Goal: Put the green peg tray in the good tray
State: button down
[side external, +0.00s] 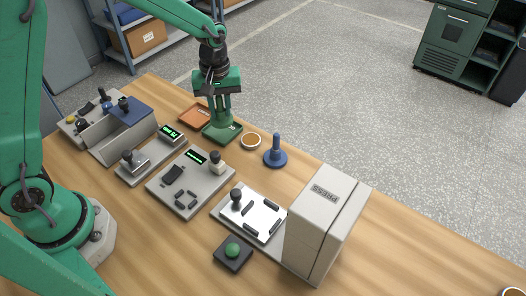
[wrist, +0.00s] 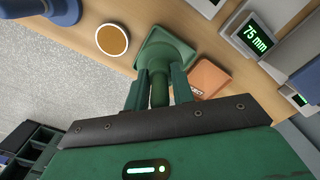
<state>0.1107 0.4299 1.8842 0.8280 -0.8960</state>
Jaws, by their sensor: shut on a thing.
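My gripper (side external: 223,114) is shut on an upright green peg (wrist: 159,88), with one finger on each side of it. Directly below is a shallow square green tray with a raised rim (side external: 222,133), near the far edge of the table; it also shows in the wrist view (wrist: 172,45). I cannot tell whether the peg belongs to this tray or is a separate piece, nor whether its bottom touches the tray. An orange tray (side external: 194,116) lies beside the green one; in the wrist view (wrist: 208,78) it has a small label. No readable label marks a good tray.
A round dish with orange-brown contents (side external: 251,141) and a blue peg on a round base (side external: 275,153) stand close by. A grey gauge with a lit display (side external: 171,133) is on the other side. A PRESS box (side external: 325,220) rises at the near right.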

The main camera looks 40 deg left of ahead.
aim_at(221, 117)
jog(key=shift+w+a+f, duration=0.5)
jog(key=shift+w+a, duration=0.05)
jog(key=shift+a, duration=0.1)
jog(key=shift+f, duration=2)
jog(key=shift+f, duration=0.1)
jog(key=c, duration=1.2)
grip_release()
notch_tip(221, 117, up, 12)
jog(key=shift+r, duration=0.15)
